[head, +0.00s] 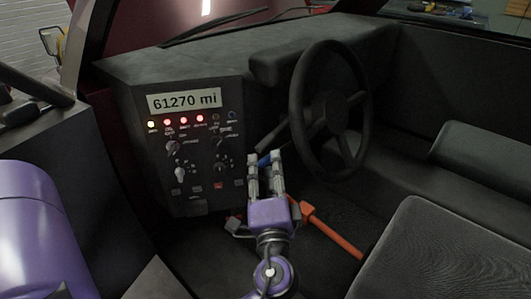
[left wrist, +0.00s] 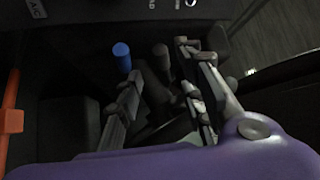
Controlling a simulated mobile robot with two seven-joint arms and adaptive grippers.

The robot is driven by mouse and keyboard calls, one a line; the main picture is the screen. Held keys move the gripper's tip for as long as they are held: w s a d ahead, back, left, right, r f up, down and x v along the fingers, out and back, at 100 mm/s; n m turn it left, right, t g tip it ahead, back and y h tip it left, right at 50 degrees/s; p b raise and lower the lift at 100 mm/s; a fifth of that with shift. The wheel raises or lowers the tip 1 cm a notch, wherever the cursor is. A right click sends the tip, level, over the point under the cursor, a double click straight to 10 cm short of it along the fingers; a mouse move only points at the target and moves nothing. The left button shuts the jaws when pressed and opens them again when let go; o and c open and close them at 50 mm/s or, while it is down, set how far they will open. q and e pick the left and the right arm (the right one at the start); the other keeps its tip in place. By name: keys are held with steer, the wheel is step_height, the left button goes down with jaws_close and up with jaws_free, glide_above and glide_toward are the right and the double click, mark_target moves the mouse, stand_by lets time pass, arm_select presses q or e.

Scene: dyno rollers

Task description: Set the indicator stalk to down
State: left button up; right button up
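My left gripper (head: 264,160) is in front of the dash, left of the steering wheel (head: 330,112). Its two fingers are apart, with no object clearly held. A dark stalk (head: 271,138) reaches left from the wheel, just above the fingertips. A blue-tipped stalk (head: 264,160) shows between the fingertips. In the left wrist view the blue-tipped stalk (left wrist: 122,56) is near the left finger, and a dark-tipped stalk (left wrist: 160,52) lies between the fingertips of the open gripper (left wrist: 158,62). I cannot tell whether either finger touches a stalk. My right gripper is not in view.
The dash panel (head: 190,125) has a mileage display (head: 184,101), lit lamps and several knobs to the left of the gripper. An orange lever (head: 332,231) is close on the right, below the wheel. A grey seat (head: 450,250) fills the lower right.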

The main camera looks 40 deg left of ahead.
arm_select(q)
steer(key=v, duration=0.3)
steer(key=shift+s+d+f, duration=0.1)
steer(key=shift+s+d, duration=0.15)
steer(key=shift+s, duration=0.05)
steer(key=shift+w, duration=0.1)
